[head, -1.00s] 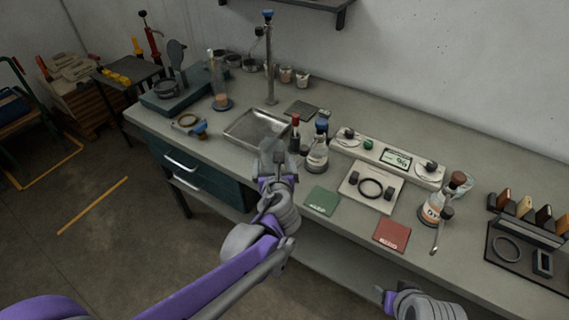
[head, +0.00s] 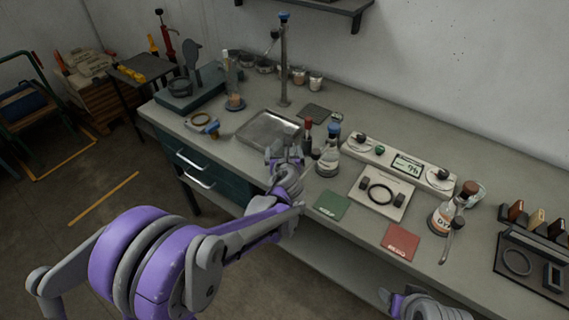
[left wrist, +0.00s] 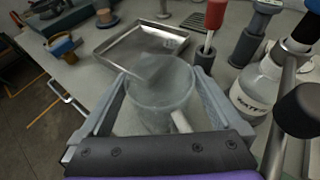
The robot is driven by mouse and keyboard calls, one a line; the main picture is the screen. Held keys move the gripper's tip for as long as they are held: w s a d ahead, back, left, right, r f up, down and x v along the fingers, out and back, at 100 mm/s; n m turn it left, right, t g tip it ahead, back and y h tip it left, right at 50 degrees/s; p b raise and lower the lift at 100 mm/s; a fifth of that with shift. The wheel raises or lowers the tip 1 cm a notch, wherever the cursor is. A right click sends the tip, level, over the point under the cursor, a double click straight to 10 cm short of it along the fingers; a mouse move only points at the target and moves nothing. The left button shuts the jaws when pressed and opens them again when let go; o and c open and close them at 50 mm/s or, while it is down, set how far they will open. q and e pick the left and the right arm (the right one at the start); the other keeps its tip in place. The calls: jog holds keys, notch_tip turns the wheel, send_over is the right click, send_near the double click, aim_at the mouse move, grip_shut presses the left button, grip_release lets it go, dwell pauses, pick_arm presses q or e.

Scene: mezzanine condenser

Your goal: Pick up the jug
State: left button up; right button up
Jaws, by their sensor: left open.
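The jug (left wrist: 158,92) is a clear, see-through vessel standing upright on the bench in the left wrist view, with a pale handle-like piece at its lower right. My left gripper (left wrist: 163,80) is open, with one finger on each side of the jug. Whether the fingers touch its wall I cannot tell. In the head view my left gripper (head: 284,156) is low over the bench, just in front of the metal tray, and it hides most of the jug. My right gripper (head: 390,299) shows only partly at the bottom edge, away from the jug; its jaws are unclear.
The metal tray (head: 250,130) lies just behind the jug. Green (head: 332,206) and red (head: 401,242) mats lie at the front edge. A control panel (head: 395,160) stands farther right.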

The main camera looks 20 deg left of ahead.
pick_arm(q)
jog(key=shift+s, duration=0.15)
grip_shut()
dwell(0.4)
jog(key=shift+r, duration=0.1)
